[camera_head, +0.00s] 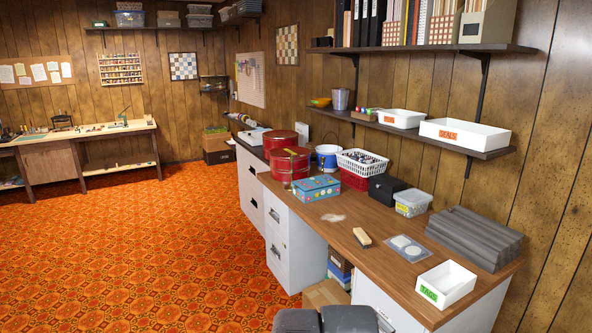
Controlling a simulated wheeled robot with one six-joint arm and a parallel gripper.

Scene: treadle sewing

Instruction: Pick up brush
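A small brush (362,237) with a tan wooden back and a darker side lies on the brown wooden desk top (322,228), toward the front edge in the middle. It stands apart from the things around it. My gripper's fingertips do not show in the head view. A dark grey rounded shape shows at the bottom edge, and I cannot tell whether it is part of my arm.
Right of the brush lie a clear packet with round discs (406,248), a white tags tray (446,284) and a grey stack (474,237). Behind are a lidded clear tub (412,203), a black box (387,190) and a floral tin (316,188). A pale patch (333,217) lies left.

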